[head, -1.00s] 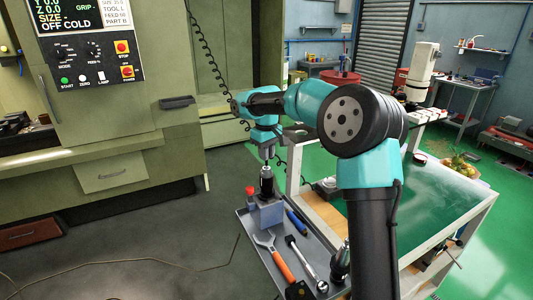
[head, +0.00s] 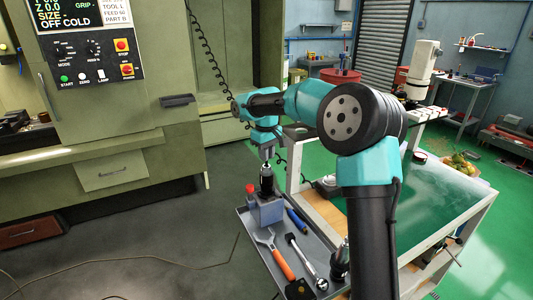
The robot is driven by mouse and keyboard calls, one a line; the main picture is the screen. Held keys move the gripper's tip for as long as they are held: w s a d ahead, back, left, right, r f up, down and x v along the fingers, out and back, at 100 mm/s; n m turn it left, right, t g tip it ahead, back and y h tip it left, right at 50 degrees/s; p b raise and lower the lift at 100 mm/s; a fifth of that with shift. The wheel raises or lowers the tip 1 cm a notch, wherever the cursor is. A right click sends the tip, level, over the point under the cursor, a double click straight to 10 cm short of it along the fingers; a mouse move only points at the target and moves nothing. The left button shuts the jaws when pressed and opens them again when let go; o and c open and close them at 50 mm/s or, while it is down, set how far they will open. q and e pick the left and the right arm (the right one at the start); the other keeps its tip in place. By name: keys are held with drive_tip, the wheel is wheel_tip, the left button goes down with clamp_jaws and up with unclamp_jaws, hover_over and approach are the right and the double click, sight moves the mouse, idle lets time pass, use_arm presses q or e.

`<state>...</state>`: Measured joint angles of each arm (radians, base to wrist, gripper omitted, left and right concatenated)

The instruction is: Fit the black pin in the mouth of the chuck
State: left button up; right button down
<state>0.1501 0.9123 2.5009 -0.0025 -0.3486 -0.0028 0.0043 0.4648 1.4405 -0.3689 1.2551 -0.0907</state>
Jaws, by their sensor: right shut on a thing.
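The chuck (head: 266,182) is a dark upright cylinder with its mouth up, standing on a blue-grey block (head: 268,213) in the tray. My right gripper (head: 267,156) points down directly above the chuck, its tips close to the chuck's top. It is shut on the black pin, which is too small and dark here to make out between the fingers. I cannot tell whether the pin touches the chuck's mouth. My left gripper is not in view.
The grey tray (head: 250,228) also holds an orange-handled wrench (head: 282,262), a ratchet (head: 306,261) and a blue-handled tool (head: 296,220). A red-topped item (head: 250,188) stands beside the chuck. A green-topped table (head: 425,205) is at right; the machine is at left.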

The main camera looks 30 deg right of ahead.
drive_tip(key=shift+f, duration=0.75)
idle(0.7)
idle(0.3)
drive_tip(key=c, duration=1)
unclamp_jaws()
drive_tip(key=shift+r, duration=0.1)
wheel_tip(320, 180, up, 17)
drive_tip(key=shift+r, duration=0.1)
wheel_tip(320, 180, down, 15)
drive_tip(key=shift+r, duration=0.1)
idle(0.8)
